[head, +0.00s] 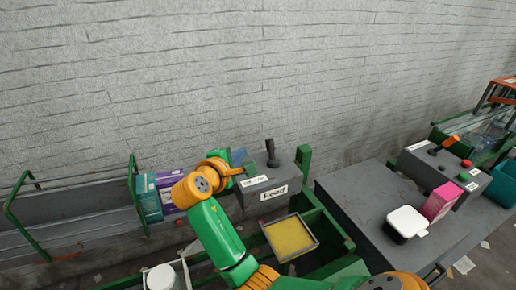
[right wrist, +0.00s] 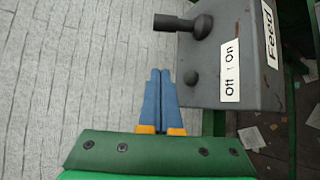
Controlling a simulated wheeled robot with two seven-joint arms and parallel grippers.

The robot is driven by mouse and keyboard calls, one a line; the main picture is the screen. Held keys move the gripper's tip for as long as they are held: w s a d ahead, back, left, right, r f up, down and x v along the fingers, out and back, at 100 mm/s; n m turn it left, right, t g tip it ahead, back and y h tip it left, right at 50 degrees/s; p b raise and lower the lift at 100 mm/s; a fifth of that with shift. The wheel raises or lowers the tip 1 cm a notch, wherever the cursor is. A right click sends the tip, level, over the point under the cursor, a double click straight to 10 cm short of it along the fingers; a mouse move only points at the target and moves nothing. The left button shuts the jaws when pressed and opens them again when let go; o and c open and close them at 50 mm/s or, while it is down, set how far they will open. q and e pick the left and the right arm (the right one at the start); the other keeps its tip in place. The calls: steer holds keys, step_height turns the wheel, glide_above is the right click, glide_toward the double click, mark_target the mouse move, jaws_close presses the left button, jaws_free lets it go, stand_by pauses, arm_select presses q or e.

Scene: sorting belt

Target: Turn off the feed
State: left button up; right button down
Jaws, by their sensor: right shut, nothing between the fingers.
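The grey feed box (head: 285,178) carries a "Feed" label and a smaller label that reads "Off | On" in the right wrist view (right wrist: 231,70). Its dark lever (head: 271,153) stands up from the top, toward the "On" end of the label; it also shows in the right wrist view (right wrist: 185,24). My right gripper (head: 238,157) is shut and empty, left of the lever and apart from it. My left gripper is not in view.
A yellow-bottomed tray (head: 290,237) sits in front of the box. Teal and purple cartons (head: 167,190) stand left of my arm. A second grey box with an orange-topped lever (head: 443,146) stands at the right, near a pink carton (head: 441,202) and a white container (head: 406,222).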

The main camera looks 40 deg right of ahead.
mark_target(253, 155)
steer(key=shift+d, duration=0.1)
steer(key=p+x, duration=0.1)
steer(key=x, duration=0.8)
steer(key=shift+r, duration=0.1)
steer(key=s+p, duration=0.1)
steer(key=s+r+p, duration=0.1)
steer(key=s+p, duration=0.1)
steer(key=shift+d+r, duration=0.15)
steer(key=shift+r, duration=0.1)
steer(key=shift+s, duration=0.2)
steer(key=shift+f, duration=0.15)
steer(key=shift+d, duration=0.1)
